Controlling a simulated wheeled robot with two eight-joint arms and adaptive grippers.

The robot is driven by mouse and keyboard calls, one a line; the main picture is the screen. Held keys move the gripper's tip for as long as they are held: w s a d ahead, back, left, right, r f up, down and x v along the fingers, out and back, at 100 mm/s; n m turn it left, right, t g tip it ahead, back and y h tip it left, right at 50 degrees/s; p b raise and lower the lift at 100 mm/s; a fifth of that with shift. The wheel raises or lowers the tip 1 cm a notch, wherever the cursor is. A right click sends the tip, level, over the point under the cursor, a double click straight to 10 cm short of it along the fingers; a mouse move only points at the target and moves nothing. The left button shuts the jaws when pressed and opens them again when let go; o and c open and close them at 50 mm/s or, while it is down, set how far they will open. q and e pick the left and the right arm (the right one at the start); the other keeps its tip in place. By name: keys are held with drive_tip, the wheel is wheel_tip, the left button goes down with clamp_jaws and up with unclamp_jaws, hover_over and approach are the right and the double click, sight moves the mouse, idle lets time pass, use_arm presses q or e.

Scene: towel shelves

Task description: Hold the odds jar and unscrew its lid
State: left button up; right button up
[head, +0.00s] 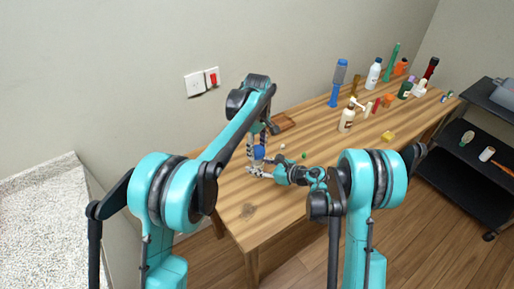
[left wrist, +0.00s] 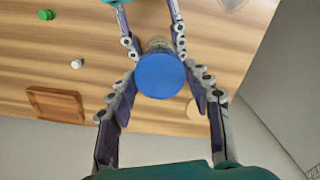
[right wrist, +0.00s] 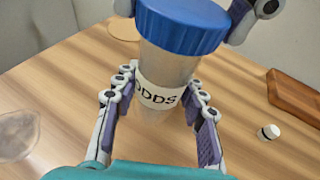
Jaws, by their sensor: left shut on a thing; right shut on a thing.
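The odds jar (right wrist: 160,93) stands upright on the wooden table, a clear jar with a white label reading ODDS. Its blue lid (right wrist: 182,22) is on top; the lid also shows from above in the left wrist view (left wrist: 160,75) and small in the head view (head: 259,152). My left gripper (left wrist: 163,85) comes down from above with its fingers on both sides of the lid, shut on it. My right gripper (right wrist: 160,98) reaches in low from the side and is shut on the jar's body around the label. The jar's base is partly hidden by the fingers.
A wooden tray (left wrist: 57,104) lies near the jar at the wall side. A green cap (left wrist: 46,14) and a white cap (left wrist: 77,63) lie loose nearby. Several bottles, including a blue one (head: 334,92), stand at the table's far end. A black shelf cart (head: 480,145) is at right.

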use_arm(q)
drive_tip(key=n, duration=0.4)
drive_tip(key=shift+n, duration=1)
drive_tip(key=n, duration=0.2)
drive_tip(key=shift+n, duration=0.4)
drive_tip(key=n, duration=0.3)
drive_tip(key=shift+f, duration=0.1)
drive_tip(key=shift+n, duration=0.3)
